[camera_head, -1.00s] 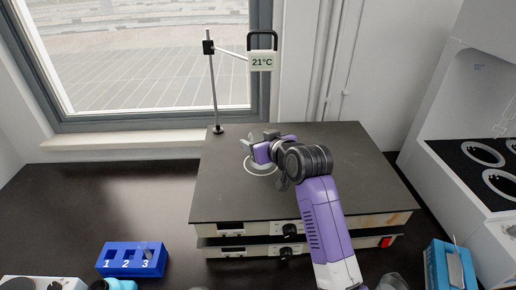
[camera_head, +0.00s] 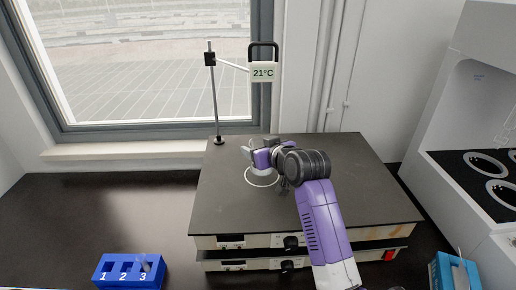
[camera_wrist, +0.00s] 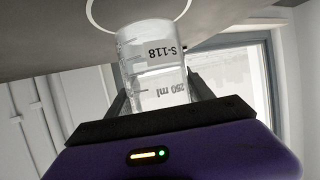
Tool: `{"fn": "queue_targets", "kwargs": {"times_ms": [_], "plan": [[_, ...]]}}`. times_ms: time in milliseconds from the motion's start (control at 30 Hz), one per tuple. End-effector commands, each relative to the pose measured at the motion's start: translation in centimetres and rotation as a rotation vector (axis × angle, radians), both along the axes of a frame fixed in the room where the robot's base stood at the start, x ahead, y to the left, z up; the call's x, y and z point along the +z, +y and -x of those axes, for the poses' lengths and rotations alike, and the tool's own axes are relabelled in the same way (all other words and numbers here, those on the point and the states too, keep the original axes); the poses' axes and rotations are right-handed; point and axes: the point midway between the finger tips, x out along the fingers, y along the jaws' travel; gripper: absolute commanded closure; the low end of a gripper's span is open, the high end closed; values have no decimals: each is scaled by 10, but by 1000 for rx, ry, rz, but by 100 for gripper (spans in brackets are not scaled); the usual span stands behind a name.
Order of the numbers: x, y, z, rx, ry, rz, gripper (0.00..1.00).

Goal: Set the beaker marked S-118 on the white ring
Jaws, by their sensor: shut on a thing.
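The clear glass beaker marked S-118 (camera_wrist: 153,65) is between my gripper's fingers in the wrist view, its print upside down there. My gripper (camera_head: 258,157) is shut on it. In the head view the gripper is over the white ring (camera_head: 262,185) on the dark hotplate top (camera_head: 330,200). The gripper and glass cover the ring's far part. In the wrist view the ring (camera_wrist: 104,26) shows around and beyond the beaker's base end. I cannot tell whether the beaker touches the plate.
A stand rod (camera_head: 214,100) with a 21°C display (camera_head: 263,73) rises at the plate's back left. A blue numbered rack (camera_head: 130,271) is at the lower left, and a blue box (camera_head: 455,270) at the lower right. The plate around the ring is clear.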

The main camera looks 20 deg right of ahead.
Motion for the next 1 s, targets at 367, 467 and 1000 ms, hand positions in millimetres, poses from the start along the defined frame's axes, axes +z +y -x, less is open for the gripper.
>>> {"fn": "queue_targets", "kwargs": {"times_ms": [367,467,1000], "plan": [[-6,0,0,0,-1,0,93],[-8,0,0,0,-1,0,93],[-18,0,0,0,-1,0,93]]}}
